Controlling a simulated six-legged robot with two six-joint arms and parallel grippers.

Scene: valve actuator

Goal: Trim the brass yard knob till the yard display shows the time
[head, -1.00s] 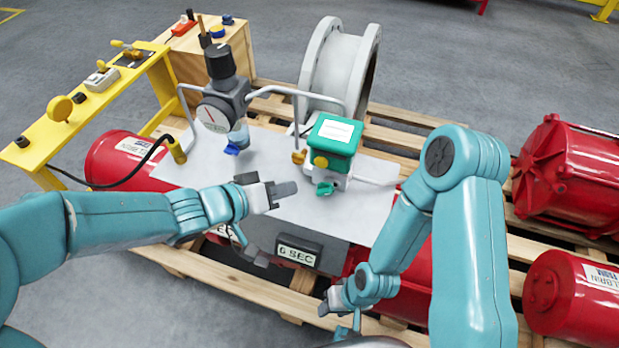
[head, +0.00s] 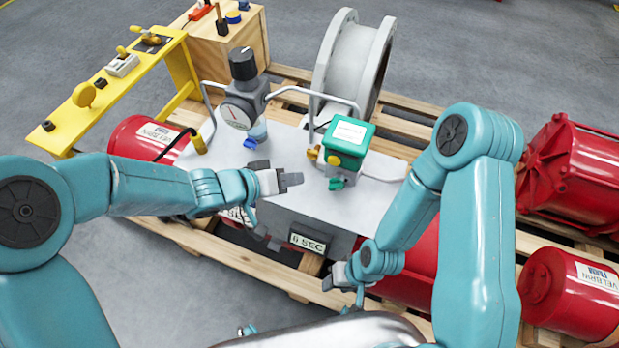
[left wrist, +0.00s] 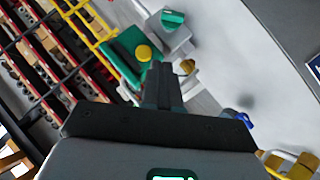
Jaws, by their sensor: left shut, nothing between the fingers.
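A small brass knob (head: 313,153) sits on the left side of the green-topped valve box (head: 346,139); it also shows in the left wrist view (left wrist: 187,67), just right of my fingertips. A yellow round button (head: 334,161) is on the box's front. The display (head: 308,242) on the front of the grey bench reads a single digit and "SEC"; the digit is blurred, perhaps 6 or 8. My left gripper (head: 293,180) is shut and empty, in front of the brass knob and apart from it. My right gripper (head: 340,275) is low near the bench front; its fingers are unclear.
A pressure gauge regulator (head: 239,109) with a blue tap stands left on the bench (head: 270,150). A grey flanged pipe (head: 350,62) is behind. Red actuators (head: 575,170) lie to the right. A yellow stand (head: 75,115) with switches is at the left.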

